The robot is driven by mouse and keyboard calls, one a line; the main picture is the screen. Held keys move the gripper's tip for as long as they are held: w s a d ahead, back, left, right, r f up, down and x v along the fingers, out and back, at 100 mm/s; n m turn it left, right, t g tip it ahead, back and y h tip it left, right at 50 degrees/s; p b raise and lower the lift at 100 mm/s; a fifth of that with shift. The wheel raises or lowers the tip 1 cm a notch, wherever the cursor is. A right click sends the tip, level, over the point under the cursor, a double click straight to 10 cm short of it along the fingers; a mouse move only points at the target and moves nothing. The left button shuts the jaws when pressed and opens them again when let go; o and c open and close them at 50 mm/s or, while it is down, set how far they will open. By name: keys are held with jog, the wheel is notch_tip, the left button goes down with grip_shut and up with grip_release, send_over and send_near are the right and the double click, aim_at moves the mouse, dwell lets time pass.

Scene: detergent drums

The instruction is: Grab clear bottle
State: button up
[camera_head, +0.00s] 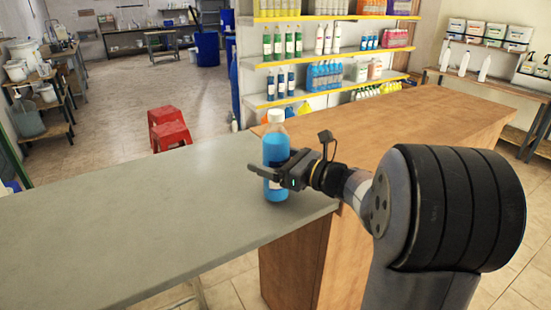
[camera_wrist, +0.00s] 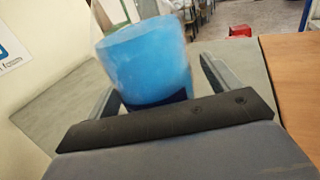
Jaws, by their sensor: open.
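The clear bottle (camera_head: 276,150) holds blue liquid and has a white cap. It stands upright on the grey counter near the counter's right end. My gripper (camera_head: 277,177) is at the bottle's lower half in the head view, with the jaws open. In the wrist view the bottle (camera_wrist: 148,60) fills the space between the two fingers (camera_wrist: 155,85), with one finger on each side. Its lower part is hidden behind the gripper's dark edge. I cannot tell whether either finger touches it.
The grey counter (camera_head: 130,225) is bare to the left of the bottle. A wooden counter (camera_head: 400,125) adjoins on the right. Shelves of bottles (camera_head: 315,50) stand behind. Red stools (camera_head: 168,128) stand on the floor beyond the counter.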

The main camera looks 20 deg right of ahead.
jog(key=shift+w+a, duration=0.2)
jog(key=shift+a, duration=0.05)
jog(key=shift+c, duration=0.2)
jog(key=c, duration=1.4)
jog(key=shift+r, duration=0.1)
